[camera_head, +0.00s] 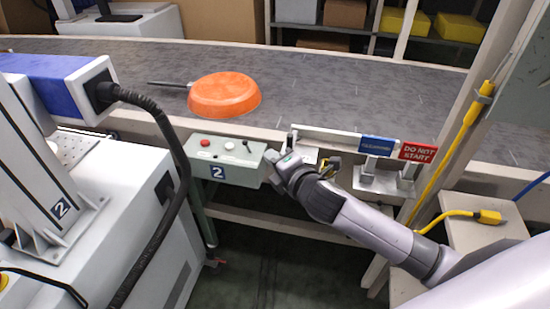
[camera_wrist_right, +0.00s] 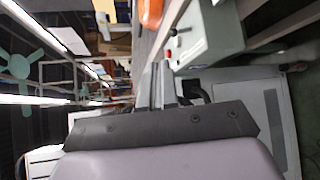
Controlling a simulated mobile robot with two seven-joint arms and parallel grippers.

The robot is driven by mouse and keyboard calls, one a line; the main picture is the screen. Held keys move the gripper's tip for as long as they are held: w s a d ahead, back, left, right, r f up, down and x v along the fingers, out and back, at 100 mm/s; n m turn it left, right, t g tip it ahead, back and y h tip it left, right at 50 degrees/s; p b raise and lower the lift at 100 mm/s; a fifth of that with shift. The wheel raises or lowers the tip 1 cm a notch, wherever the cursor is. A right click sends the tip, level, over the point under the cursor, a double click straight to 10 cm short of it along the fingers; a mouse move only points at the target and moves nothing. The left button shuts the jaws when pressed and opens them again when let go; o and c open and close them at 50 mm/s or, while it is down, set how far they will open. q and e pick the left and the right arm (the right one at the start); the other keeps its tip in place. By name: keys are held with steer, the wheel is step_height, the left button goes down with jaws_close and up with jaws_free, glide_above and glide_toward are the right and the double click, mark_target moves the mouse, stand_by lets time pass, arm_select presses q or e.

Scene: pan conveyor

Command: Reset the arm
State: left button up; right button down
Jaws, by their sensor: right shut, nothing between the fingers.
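My right arm comes in from the lower right in the head view. Its gripper (camera_head: 275,162) is shut and empty, right beside the right end of the grey-green control box (camera_head: 225,160) marked 2. I cannot tell whether it touches the box. The box carries a red button (camera_head: 205,143), a white button and a small lever. In the right wrist view the shut fingers (camera_wrist_right: 163,85) point towards the area beside the box (camera_wrist_right: 210,35). My left gripper is not in view.
An orange pan (camera_head: 224,95) lies upside down on the grey conveyor (camera_head: 340,90). A white machine (camera_head: 110,220) with a black cable stands at left. A "DO NOT START" sign (camera_head: 418,153) and blue label stand on the rail at right. A yellow plug (camera_head: 488,216) lies at right.

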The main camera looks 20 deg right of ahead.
steer(key=shift+s+r, duration=0.15)
steer(key=shift+s, duration=0.2)
stand_by(0.3)
steer(key=s+d+f+m+g, duration=0.1)
steer(key=s+f+m+g, duration=0.1)
steer(key=s+f+m, duration=0.7)
steer(key=s+f+m+g, duration=0.2)
steer(key=s+f+m, duration=0.7)
steer(key=s, duration=0.7)
steer(key=m, duration=0.2)
steer(key=shift+s+d+m+g, duration=0.15)
steer(key=shift+d+m+g, duration=0.15)
steer(key=shift+d, duration=0.1)
